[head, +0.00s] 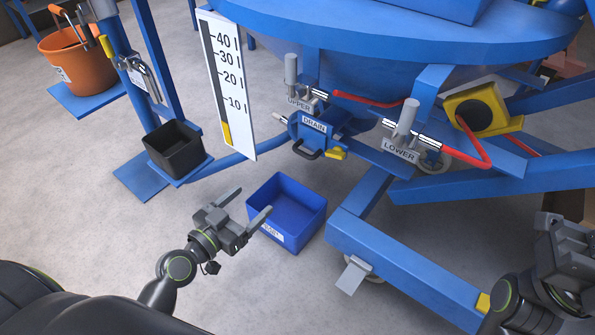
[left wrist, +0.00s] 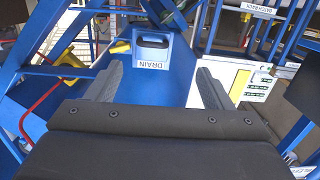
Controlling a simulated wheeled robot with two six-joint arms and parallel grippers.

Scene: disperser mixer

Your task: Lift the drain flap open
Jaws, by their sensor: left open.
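The drain flap (head: 313,132) is a blue plate labelled DRAIN under the blue vessel, with a black handle (head: 306,152) along its lower edge. It looks closed. A yellow latch (head: 337,153) sits beside the handle. My left gripper (head: 252,201) is open and empty, below and left of the flap, near the blue bin and apart from the handle. In the left wrist view the flap (left wrist: 152,55) with its dark handle (left wrist: 152,42) appears ahead, between the two fingers. My right gripper (head: 568,245) is at the right edge; its fingers are not clear.
A blue bin (head: 289,190) stands on the floor below the flap. Valves labelled UPPER (head: 291,70) and LOWER (head: 404,120) with red hoses flank it. A level scale (head: 226,80), a black box (head: 174,148) and an orange bucket (head: 76,60) are left. A blue frame leg (head: 400,265) is right.

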